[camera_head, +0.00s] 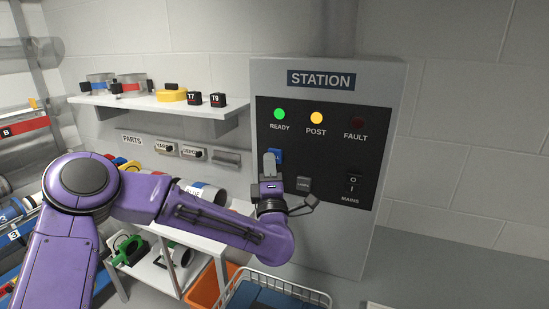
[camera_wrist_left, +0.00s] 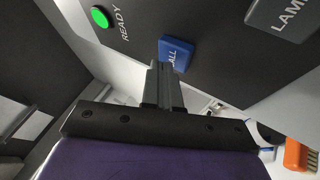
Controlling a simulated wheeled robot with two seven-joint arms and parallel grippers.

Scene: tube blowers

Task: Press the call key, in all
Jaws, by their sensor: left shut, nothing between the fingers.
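The call key is a blue square key (camera_head: 276,155) on the black face of the STATION panel (camera_head: 330,130). In the left wrist view the blue key (camera_wrist_left: 177,53) shows the letters "ALL", the rest covered by my fingers. My left gripper (camera_head: 269,158) is shut and empty, its fingertips in front of the key. In the left wrist view the fingertips (camera_wrist_left: 165,68) overlap the key's lower left part; I cannot tell whether they touch it. My right gripper is not in view.
The READY lamp (camera_head: 279,114) is green, POST (camera_head: 316,118) yellow, FAULT (camera_head: 358,122) dark. A grey LAMP key (camera_wrist_left: 284,18) is near the blue key. The MAINS switch (camera_head: 352,184) is lower right. A shelf (camera_head: 150,101) with parts is left; a wire basket (camera_head: 285,283) stands below.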

